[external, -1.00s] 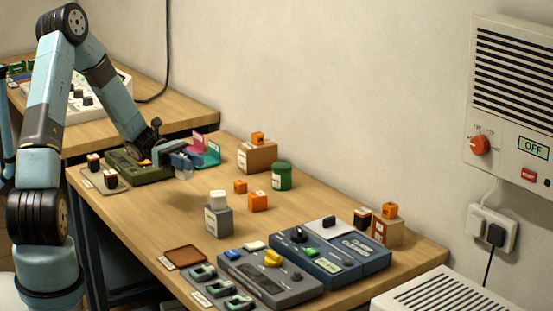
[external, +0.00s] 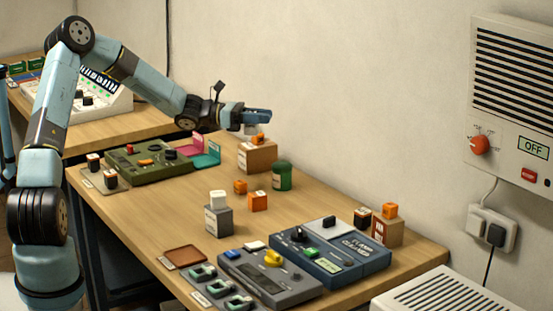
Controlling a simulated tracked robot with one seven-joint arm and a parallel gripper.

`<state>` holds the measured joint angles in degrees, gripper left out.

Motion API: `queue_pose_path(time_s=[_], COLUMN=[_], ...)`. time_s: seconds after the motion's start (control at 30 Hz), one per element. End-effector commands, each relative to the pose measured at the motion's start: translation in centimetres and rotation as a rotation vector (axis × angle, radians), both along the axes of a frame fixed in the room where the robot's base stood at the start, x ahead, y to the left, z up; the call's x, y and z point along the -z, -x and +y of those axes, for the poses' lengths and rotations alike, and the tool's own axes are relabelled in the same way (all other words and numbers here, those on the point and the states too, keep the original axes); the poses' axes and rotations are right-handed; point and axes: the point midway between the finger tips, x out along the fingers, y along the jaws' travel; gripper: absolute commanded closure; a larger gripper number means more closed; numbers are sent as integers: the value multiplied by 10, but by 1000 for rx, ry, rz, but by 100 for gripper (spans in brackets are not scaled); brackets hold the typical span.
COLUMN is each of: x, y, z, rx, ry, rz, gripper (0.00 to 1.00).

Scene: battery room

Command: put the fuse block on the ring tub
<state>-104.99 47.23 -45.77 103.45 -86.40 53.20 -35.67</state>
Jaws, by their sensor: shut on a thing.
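My gripper (external: 256,126) is at the back of the table, above the brown box (external: 257,158) and the small orange block on it. It is shut on a small pale block (external: 254,130), probably the fuse block, mostly hidden by the fingers. The gap between it and the orange block is hard to judge. The round green tub (external: 282,177), probably the ring tub, stands on the table to the right of the box and nearer the camera. Its lid looks bare. The labels are too small to read.
Orange cubes (external: 258,201) and a grey box (external: 218,221) with a white block stand mid-table. A green device (external: 150,162) is at the left. Blue and grey devices (external: 330,250) fill the front right. A second brown box (external: 387,232) bears an orange cube. The wall is close behind.

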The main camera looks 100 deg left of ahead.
Motion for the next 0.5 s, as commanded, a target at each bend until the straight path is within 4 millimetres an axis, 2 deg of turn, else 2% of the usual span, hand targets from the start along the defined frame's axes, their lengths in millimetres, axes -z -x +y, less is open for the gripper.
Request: queue_pose_path(time_s=[0.3, 0.5], x=[29, 59], y=[-43, -59], z=[46, 64], rx=[2, 2], ry=[1, 1], rz=[-2, -1], gripper=[100, 100])
